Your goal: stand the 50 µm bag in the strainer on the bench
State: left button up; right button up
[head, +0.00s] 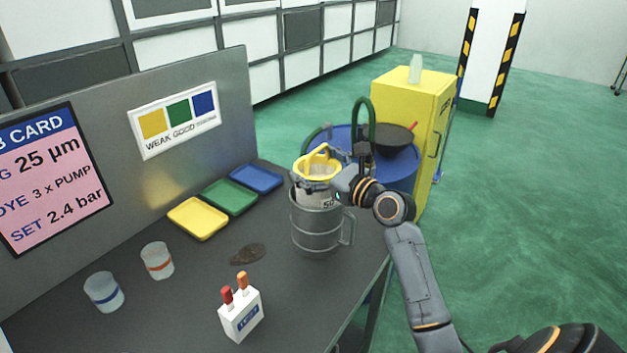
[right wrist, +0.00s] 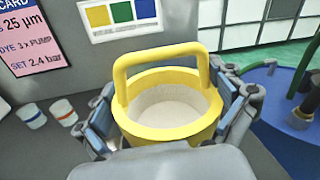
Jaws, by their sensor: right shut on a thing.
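The filter bag (head: 316,196) has a white body and a yellow ring with a raised handle. Its printed label is partly hidden and seems to start with "50". My right gripper (head: 325,183) is shut on the bag's yellow ring. In the right wrist view, its fingers grip both sides of the ring (right wrist: 170,133). The grey metal strainer (head: 316,238) stands upright on the bench (head: 200,290), its side handle to the right. The bag is upright with its lower part inside the strainer's mouth and its ring above the rim. Whether it touches the bottom is hidden. My left gripper is out of view.
Yellow (head: 198,219), green (head: 230,197) and blue (head: 257,178) trays lie along the back panel. Two banded cups (head: 104,292), a brown stain (head: 248,254) and a white test box (head: 240,316) are nearer. A blue drum (head: 400,170) and yellow cabinet (head: 432,100) stand beyond the bench.

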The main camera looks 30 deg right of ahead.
jog(key=shift+f+b, duration=0.3)
jog(key=shift+f, duration=1.75)
jog(key=o, duration=1.4)
jog(key=s, duration=0.4)
jog(key=s+d+b, duration=0.1)
jog(key=s, duration=0.3)
jog(key=s+d, duration=0.1)
jog(key=s, duration=0.3)
jog(key=shift+d, duration=0.15)
